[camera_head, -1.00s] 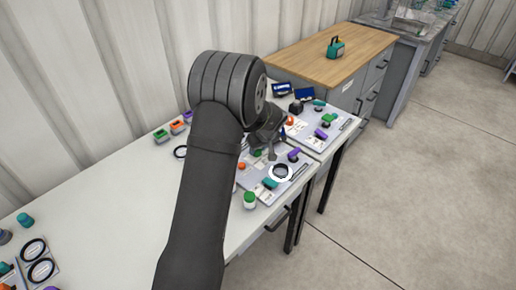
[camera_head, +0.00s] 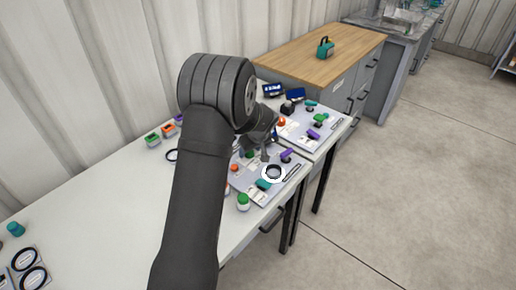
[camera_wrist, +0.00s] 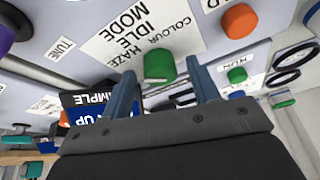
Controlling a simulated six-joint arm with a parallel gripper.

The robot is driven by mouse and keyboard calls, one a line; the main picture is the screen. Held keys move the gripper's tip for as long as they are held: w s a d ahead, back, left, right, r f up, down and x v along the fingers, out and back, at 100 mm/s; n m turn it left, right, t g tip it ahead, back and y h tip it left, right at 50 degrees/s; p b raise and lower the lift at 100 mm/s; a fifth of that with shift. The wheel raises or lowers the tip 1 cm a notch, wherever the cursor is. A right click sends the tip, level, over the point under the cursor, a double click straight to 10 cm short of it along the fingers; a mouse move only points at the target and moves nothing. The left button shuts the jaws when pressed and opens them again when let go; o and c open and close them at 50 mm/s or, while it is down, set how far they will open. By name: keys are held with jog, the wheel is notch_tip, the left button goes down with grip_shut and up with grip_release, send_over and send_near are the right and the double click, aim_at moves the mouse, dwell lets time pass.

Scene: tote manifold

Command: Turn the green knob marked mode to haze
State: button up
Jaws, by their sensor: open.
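The green knob (camera_wrist: 160,66) is on a light panel in the wrist view, beside a white label reading MODE, IDLE, HAZE and COLOUR (camera_wrist: 128,38). I cannot clearly tell which word it points at. My gripper (camera_wrist: 161,70) is open, its two blue-grey fingers apart with the knob showing between their tips. I cannot tell whether either finger touches it. In the head view the gripper (camera_head: 265,151) is low over the nearer panel (camera_head: 262,190), and a green knob (camera_head: 249,154) shows partly beside it.
In the wrist view, an orange button (camera_wrist: 239,20) and another green knob (camera_wrist: 237,75) lie to the right; a purple knob (camera_wrist: 5,38) is far left. In the head view, a green-lidded jar (camera_head: 243,202) stands at the panel's front, and a second panel (camera_head: 322,127) lies beyond.

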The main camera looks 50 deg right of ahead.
jog(key=m, duration=0.1)
jog(key=m+h, duration=0.1)
jog(key=m, duration=0.3)
jog(key=shift+w+a+g+h, duration=0.1)
jog(key=shift+a+g+h, duration=0.15)
jog(key=shift+g+h, duration=0.15)
jog(key=shift+w+a+m+g+h, duration=0.1)
jog(key=shift+m+g+h, duration=0.25)
jog(key=shift+m, duration=0.95)
jog(key=shift+w+m+g+h, duration=0.1)
jog(key=shift+m+g+h, duration=0.25)
jog(key=shift+m, duration=0.95)
jog(key=v, duration=1.7)
jog(key=s+a+r+m+y, duration=0.1)
jog(key=s+m+y, duration=0.3)
jog(key=s, duration=1)
jog(key=shift+a+r, duration=0.2)
jog(key=shift+r, duration=0.4)
